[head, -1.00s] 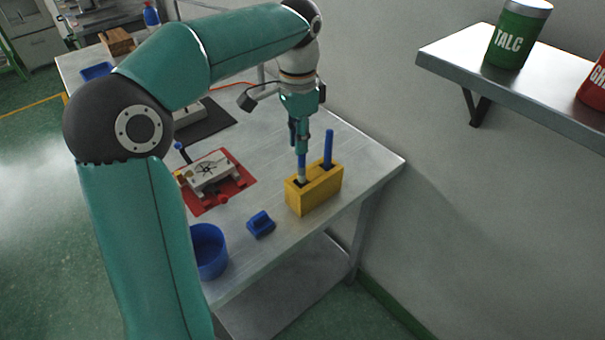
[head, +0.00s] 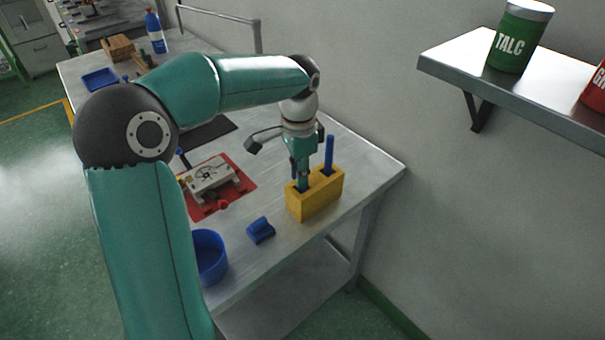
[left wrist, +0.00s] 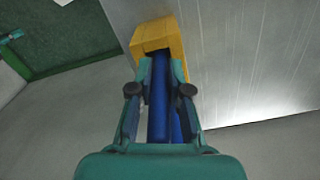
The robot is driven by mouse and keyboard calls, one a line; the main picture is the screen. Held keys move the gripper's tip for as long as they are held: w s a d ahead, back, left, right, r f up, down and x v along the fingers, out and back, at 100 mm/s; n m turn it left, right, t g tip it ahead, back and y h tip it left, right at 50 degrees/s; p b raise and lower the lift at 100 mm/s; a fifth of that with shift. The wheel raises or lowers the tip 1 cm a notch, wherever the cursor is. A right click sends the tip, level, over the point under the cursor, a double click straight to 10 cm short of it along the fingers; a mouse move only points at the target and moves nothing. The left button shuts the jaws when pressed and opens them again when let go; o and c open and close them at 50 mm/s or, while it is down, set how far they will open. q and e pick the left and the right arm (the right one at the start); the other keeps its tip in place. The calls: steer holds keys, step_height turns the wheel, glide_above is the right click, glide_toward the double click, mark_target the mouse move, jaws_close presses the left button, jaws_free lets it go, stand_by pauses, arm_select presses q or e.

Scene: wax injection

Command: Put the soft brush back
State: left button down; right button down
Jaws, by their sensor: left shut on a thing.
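The yellow holder block (head: 318,201) stands near the right edge of the metal table and has two openings. My left gripper (head: 302,186) is low over its left opening, pointing down, shut on the blue handle of the soft brush (left wrist: 158,105). The lower end of the brush is hidden in the holder. The holder also shows in the left wrist view (left wrist: 158,33), just past the fingertips. A second blue-handled tool (head: 329,152) stands upright in the right opening. My right gripper is not in view.
A blue block-shaped piece (head: 261,230) and a blue bowl (head: 209,256) lie left of the holder. A metal mould (head: 212,178) sits on a red mat (head: 242,190). A wall shelf (head: 520,88) holding a green TALC can (head: 519,38) is at upper right.

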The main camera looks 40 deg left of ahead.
arm_select(q)
steer(key=c, duration=1.1)
jaws_free()
step_height(320, 180, up, 12)
steer(key=shift+r+p, duration=0.1)
steer(key=shift+p, duration=0.75)
